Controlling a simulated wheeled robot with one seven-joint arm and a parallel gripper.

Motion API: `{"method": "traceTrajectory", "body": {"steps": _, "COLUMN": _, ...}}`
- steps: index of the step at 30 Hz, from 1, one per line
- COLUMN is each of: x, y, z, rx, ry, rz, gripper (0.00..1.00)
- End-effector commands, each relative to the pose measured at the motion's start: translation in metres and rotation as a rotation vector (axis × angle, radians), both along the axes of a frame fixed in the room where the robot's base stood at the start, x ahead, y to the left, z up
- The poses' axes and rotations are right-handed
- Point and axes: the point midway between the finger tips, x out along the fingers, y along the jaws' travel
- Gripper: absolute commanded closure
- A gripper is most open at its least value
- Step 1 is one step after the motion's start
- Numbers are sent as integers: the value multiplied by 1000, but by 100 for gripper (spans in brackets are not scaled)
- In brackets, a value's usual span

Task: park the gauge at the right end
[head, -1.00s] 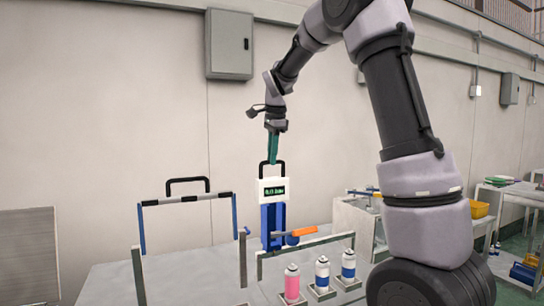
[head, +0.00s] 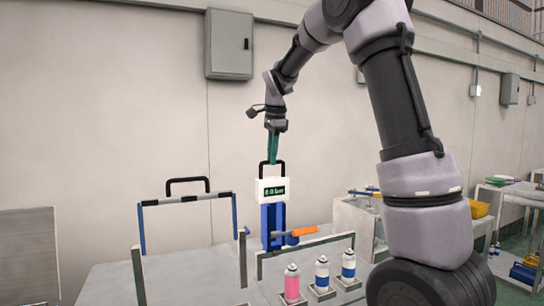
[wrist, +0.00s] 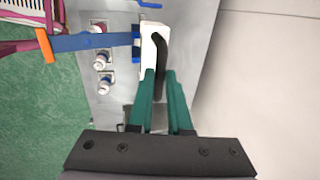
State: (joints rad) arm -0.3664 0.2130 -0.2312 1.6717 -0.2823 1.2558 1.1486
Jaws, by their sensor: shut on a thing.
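The gauge (head: 271,191) is a white box with a lit green display and a black loop handle on top. It stands upright at the top of a blue column (head: 273,226) on the bench. My gripper (head: 272,161) reaches down from above, its green fingers shut on the handle. In the wrist view, the fingers (wrist: 161,80) lie on both sides of the black handle (wrist: 159,55), with the white gauge body (wrist: 148,42) beside it. The display figures are too small to read surely.
A bar with an orange end (head: 303,231) sticks out near the column. A frame with a black handle (head: 187,187) stands to the left. A grey box (head: 352,224) is to the right.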

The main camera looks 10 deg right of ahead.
Motion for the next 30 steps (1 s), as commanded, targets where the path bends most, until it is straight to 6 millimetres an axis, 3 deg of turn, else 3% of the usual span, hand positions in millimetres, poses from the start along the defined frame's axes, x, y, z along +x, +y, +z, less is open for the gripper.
{"method": "traceTrajectory", "body": {"steps": 12, "x": 1, "y": -1, "z": 1, "rx": 0, "ry": -2, "rz": 0, "gripper": 100}}
{"method": "traceTrajectory", "body": {"steps": 17, "x": 3, "y": -13, "z": 1, "rx": 0, "ry": -3, "rz": -3, "gripper": 100}}
{"method": "traceTrajectory", "body": {"steps": 23, "x": 11, "y": -55, "z": 1, "rx": -1, "ry": -2, "rz": -9, "gripper": 100}}
{"method": "traceTrajectory", "body": {"steps": 30, "x": 26, "y": -135, "z": 1, "rx": -3, "ry": -3, "rz": -11, "gripper": 100}}
